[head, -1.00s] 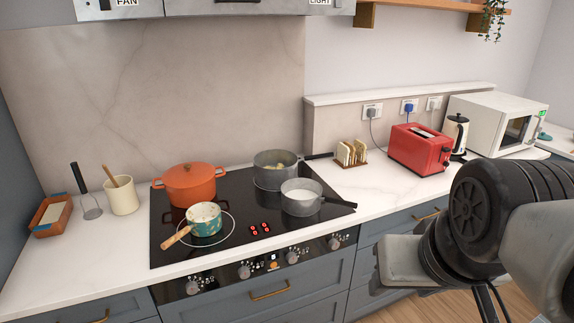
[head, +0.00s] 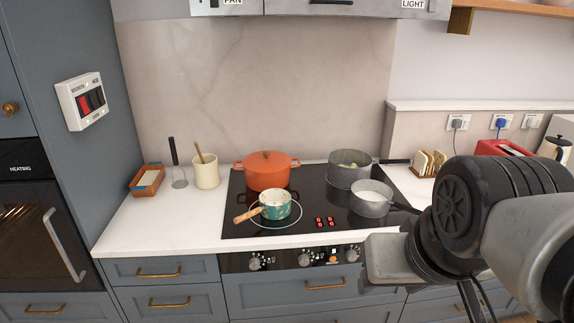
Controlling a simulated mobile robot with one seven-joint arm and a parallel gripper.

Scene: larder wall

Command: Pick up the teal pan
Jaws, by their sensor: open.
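The teal pan (head: 275,207) is a small saucepan with a pale rim and a wooden handle (head: 247,215) pointing to the front left. It sits upright on the front left ring of the black hob (head: 318,202). Something pale shows inside it, too small to make out. My gripper (head: 386,260) is at the lower right, in front of the counter and to the right of the pan, well apart from it. Its fingertips are not clearly seen, and no held thing shows.
An orange lidded pot (head: 267,172) stands close behind the teal pan. A grey pot (head: 351,170) and a grey pan with white contents (head: 371,198) stand to its right. A cream utensil pot (head: 206,172) is left of the hob. The counter (head: 170,225) front left is clear.

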